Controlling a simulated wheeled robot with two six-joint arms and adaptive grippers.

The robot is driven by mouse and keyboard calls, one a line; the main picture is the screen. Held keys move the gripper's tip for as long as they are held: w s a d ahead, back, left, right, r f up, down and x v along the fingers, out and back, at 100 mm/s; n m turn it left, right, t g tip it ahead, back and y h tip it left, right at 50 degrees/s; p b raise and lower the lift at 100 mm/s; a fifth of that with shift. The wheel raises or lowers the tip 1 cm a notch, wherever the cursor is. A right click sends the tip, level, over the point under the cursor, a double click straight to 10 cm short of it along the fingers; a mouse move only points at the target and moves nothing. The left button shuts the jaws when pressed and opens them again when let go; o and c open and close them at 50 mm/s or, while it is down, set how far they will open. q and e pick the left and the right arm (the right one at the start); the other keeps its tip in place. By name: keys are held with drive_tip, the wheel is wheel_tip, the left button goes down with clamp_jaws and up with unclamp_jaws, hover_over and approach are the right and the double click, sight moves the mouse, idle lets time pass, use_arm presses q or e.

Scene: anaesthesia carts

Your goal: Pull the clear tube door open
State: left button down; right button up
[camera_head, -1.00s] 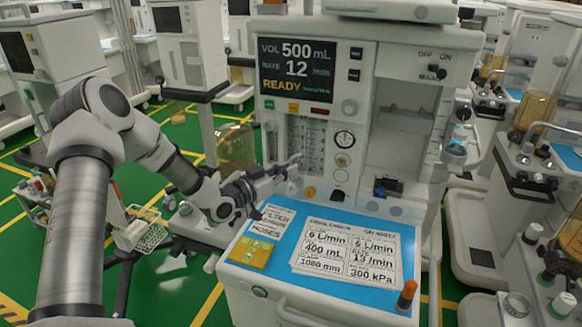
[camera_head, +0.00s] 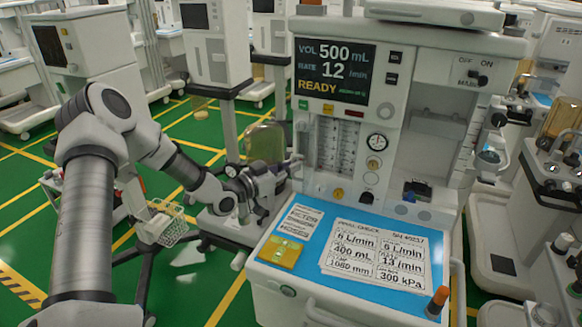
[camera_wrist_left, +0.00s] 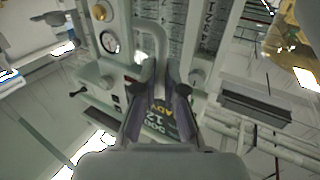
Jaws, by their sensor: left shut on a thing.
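The clear tube door covers the upright flow tubes (camera_head: 337,145) on the front of the middle cart, below its screen. The clear panel itself is hard to make out, and I cannot tell how far it stands open. A pale handle (camera_head: 296,165) shows at the left of the tubes. My left gripper (camera_head: 284,174) is at this handle, beside the cart's left front edge. In the left wrist view, the gripper's fingers (camera_wrist_left: 158,75) are shut on the white curved handle (camera_wrist_left: 150,42). The flow tubes (camera_wrist_left: 184,40) lie just beyond. My right gripper is not in view.
The blue worktop (camera_head: 310,222) with printed cards and a yellow block (camera_head: 280,251) lies just below the gripper. An orange-capped item (camera_head: 437,302) stands at its front right corner. A white wire basket (camera_head: 172,226) is at the left.

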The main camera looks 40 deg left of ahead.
use_arm(q)
drive_tip(key=shift+w+a+r, duration=0.1)
drive_tip(key=shift+r, duration=0.15)
drive_tip(key=c, duration=1.4)
unclamp_jaws()
drive_tip(key=shift+o, duration=0.8)
drive_tip(key=shift+w+d+f, duration=0.2)
drive_tip(key=shift+w+f, duration=0.05)
drive_tip(key=shift+w, duration=0.05)
drive_tip(key=v, duration=0.7)
drive_tip(key=shift+s, duration=0.2)
